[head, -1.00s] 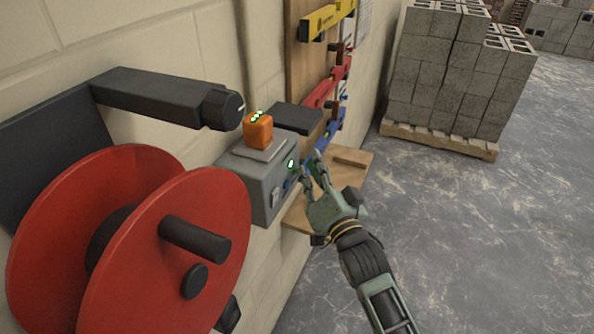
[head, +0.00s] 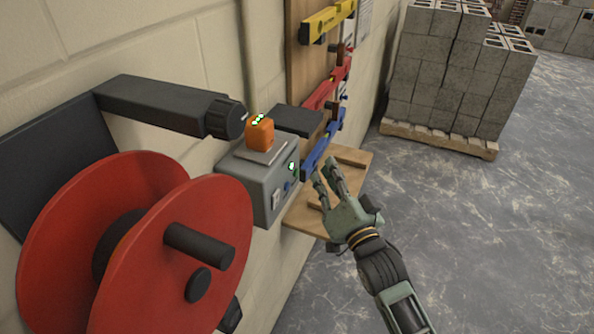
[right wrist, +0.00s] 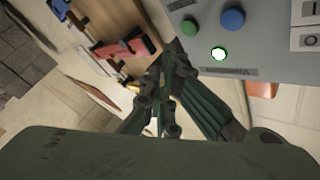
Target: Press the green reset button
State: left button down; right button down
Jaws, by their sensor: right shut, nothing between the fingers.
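The grey control box (head: 262,187) is fixed to the wall. In the right wrist view its face carries a green button (right wrist: 189,28), a blue button (right wrist: 232,19) and a white-glowing lamp with a green rim (right wrist: 218,53). In the head view the lit lamp (head: 292,165) shows, with the blue button (head: 287,186) below it. My right gripper (head: 324,170) is shut and empty, to the right of the box face and apart from it. Its fingertips (right wrist: 176,48) show near the green button in the right wrist view; contact is not visible. My left gripper is out of view.
A red reel (head: 190,255) stands at the left, beneath a black wall arm (head: 165,105). An orange device (head: 259,133) sits on the box. Spirit levels hang on a wooden board (head: 303,60) behind. A block pallet (head: 440,140) stands right; the floor between is clear.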

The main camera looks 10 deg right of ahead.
jog(key=shift+s+d+p, duration=0.15)
jog(key=shift+s+d, duration=0.3)
jog(key=shift+d, duration=0.2)
jog(key=shift+s+d+p, duration=0.15)
jog(key=shift+s+d, duration=0.3)
jog(key=shift+d, duration=0.15)
notch_tip(320, 180, down, 20)
jog(key=s+d+r+n+g+h, duration=0.1)
jog(key=g+h, duration=0.1)
jog(key=g, duration=0.2)
jog(key=s+d+f+n+g, duration=0.15)
jog(key=s+f, duration=0.25)
jog(key=f, duration=0.4)
jog(key=s+f+g, duration=0.2)
jog(key=s+f, duration=0.1)
jog(key=f, duration=0.4)
jog(key=s+f+n+g, duration=0.15)
jog(key=s+f, duration=0.25)
jog(key=f, duration=0.4)
jog(key=s+f+n+g, duration=0.1)
jog(key=s+f+g, duration=0.2)
jog(key=s+f, duration=0.4)
jog(key=s+d+f+n+g+h, duration=0.1)
jog(key=s+f+g, duration=0.2)
jog(key=s, duration=1.5)
jog(key=s+f+n+g+b, duration=0.1)
jog(key=s+f+g, duration=0.2)
jog(key=s+f, duration=0.9)
jog(key=shift+s+d+n+h, duration=0.3)
jog(key=shift+d+h, duration=0.1)
